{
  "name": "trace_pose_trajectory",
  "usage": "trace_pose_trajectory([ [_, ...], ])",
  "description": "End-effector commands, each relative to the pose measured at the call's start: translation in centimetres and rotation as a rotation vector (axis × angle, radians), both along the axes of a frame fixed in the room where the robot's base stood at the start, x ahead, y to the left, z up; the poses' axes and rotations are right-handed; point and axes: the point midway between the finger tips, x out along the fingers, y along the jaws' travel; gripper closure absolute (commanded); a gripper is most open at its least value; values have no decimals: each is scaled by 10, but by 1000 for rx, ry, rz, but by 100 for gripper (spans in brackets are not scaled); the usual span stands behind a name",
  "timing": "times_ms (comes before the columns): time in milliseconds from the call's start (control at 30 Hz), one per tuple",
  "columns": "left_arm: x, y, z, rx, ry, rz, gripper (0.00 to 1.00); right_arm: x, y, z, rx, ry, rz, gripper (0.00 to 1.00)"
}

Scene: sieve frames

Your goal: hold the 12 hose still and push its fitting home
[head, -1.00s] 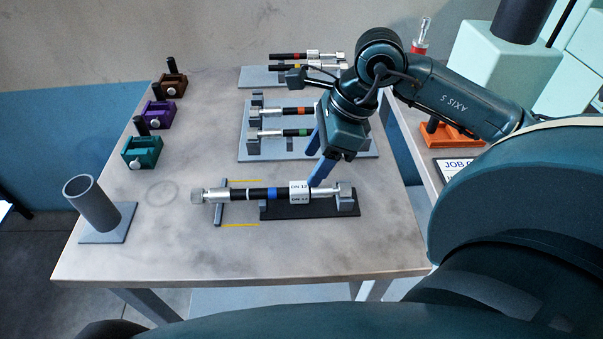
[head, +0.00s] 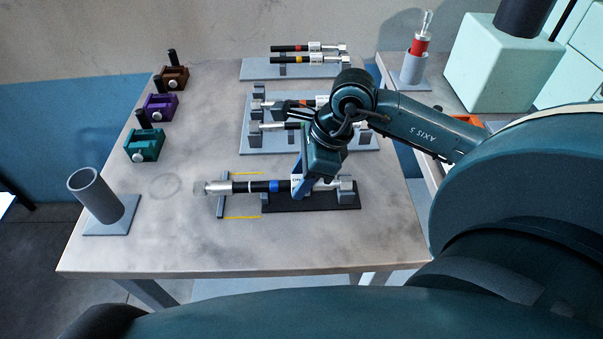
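The 12 hose (head: 256,186) lies across the table, black with a blue band and a white label partly hidden by my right gripper. A silver fitting (head: 217,187) with a pale grey end is at its left end, over a thin grey rest. Its right metal end sits in a grey holder (head: 347,192) on a black base (head: 315,200). My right gripper (head: 299,185) is lowered at the label, with its blue fingers at the hose. Whether they grip it is too small to tell. My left gripper is out of view.
A grey tube (head: 97,196) stands at the left edge. Teal (head: 145,145), purple (head: 161,108) and brown (head: 173,77) blocks line the left side. Grey racks (head: 357,137) with other hoses lie behind. A red-topped bottle (head: 420,45) stands at the back right. The front of the table is clear.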

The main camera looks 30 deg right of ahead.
Motion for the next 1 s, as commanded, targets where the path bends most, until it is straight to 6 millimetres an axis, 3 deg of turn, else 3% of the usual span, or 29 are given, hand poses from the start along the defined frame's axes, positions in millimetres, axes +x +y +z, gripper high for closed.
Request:
trace_pose_trajectory([
  [500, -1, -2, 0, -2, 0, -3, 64, 0, 0, 0, 0, 0, 0, 100],
  [833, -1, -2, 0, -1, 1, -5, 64, 0, 0, 1, 0, 0, 0, 100],
  [867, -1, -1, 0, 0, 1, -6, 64, 0, 0, 1, 0, 0, 0, 73],
  [1000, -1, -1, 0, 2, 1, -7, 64, 0, 0, 1, 0, 0, 0, 84],
])
